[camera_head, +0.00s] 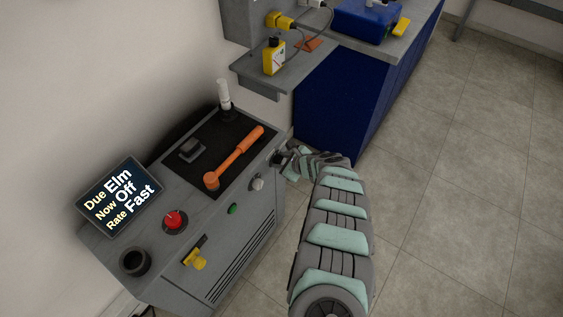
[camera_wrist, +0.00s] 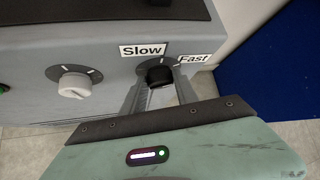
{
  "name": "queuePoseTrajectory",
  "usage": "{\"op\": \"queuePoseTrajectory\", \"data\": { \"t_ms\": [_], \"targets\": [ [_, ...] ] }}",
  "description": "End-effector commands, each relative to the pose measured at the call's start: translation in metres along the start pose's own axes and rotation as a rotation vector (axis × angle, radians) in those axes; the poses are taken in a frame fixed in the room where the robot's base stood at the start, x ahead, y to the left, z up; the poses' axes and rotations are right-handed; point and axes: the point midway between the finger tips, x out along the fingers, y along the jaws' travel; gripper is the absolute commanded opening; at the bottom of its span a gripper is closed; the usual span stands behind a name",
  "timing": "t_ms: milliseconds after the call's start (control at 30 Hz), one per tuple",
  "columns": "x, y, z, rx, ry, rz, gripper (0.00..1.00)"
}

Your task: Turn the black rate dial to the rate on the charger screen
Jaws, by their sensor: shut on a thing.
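The charger screen (camera_head: 118,196) at the left of the cabinet top reads "Due Elm", "Now Off", "Rate Fast". The black rate dial (camera_wrist: 157,74) is on the cabinet's front face in the wrist view, with a "Slow" label (camera_wrist: 143,50) at its upper left and a "Fast" label (camera_wrist: 194,59) at its right. My gripper (camera_wrist: 158,86) is shut on the dial, one finger on each side. Which label the dial points to is not clear. In the head view my gripper (camera_head: 281,158) is at the cabinet's right end and hides the dial.
A white knob (camera_wrist: 75,83) sits left of the dial. The cabinet front also has a green button (camera_head: 233,208) and a yellow handle (camera_head: 195,258). A red knob (camera_head: 174,220) and an orange tool (camera_head: 234,158) are on top. A blue cabinet (camera_head: 334,108) stands close behind my gripper.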

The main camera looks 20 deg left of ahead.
Motion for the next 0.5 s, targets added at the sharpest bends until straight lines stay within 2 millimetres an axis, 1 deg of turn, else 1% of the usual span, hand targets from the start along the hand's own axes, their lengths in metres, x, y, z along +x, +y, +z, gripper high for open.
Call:
{"op": "queuePoseTrajectory", "data": {
  "t_ms": [267,300,500],
  "targets": [
    [0.0007,0.0011,-0.0021,0.002,0.003,0.000,0.00],
    [0.0007,0.0011,-0.0022,0.002,0.003,0.000,0.36],
    [0.0005,0.0007,-0.0015,0.001,0.002,0.000,0.53]
  ]
}}
